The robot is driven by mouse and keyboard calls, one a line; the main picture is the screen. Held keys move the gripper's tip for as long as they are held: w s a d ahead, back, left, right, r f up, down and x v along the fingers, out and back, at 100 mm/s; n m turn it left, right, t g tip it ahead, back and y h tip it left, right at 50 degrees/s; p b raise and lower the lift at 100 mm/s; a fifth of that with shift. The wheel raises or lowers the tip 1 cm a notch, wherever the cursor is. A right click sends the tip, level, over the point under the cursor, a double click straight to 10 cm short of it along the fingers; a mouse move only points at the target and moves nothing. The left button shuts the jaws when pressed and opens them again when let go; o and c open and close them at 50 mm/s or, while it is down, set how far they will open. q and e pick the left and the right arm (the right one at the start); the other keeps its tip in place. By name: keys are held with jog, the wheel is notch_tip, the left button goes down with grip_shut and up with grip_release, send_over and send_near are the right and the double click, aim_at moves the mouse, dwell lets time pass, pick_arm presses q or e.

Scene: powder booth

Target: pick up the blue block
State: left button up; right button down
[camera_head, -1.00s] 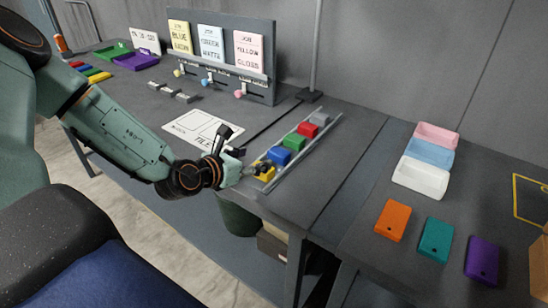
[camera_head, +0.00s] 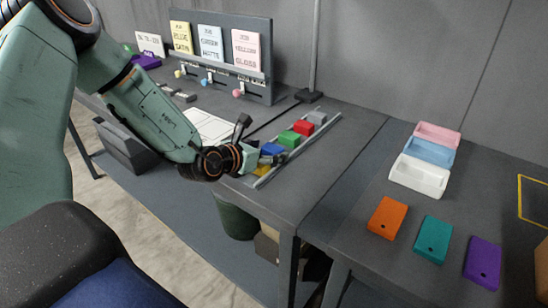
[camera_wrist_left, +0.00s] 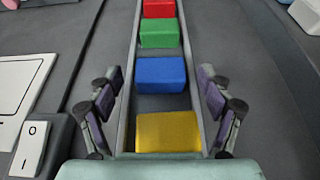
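The blue block (camera_head: 272,150) stands in a row of blocks between two rails; it also shows in the left wrist view (camera_wrist_left: 161,74). In that view the yellow block (camera_wrist_left: 167,131) is nearest to me, and the green block (camera_wrist_left: 159,33) and red block (camera_wrist_left: 158,8) lie beyond the blue one. My left gripper (camera_head: 268,162) is over the yellow end of the row. Its fingers are spread wide on either side of the row, with nothing held; it also shows in the left wrist view (camera_wrist_left: 162,104). My right gripper is not in view.
The rails (camera_head: 315,145) run close along both sides of the blocks, with a grey block (camera_head: 317,118) at the far end. White, blue and pink trays (camera_head: 420,177) and orange, teal and purple pieces (camera_head: 388,217) lie to the right. A card board (camera_head: 222,62) stands behind.

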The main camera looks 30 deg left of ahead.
pick_arm(q)
jog(key=shift+w, duration=0.15)
jog(key=shift+d, duration=0.15)
jog(key=c, duration=1.2)
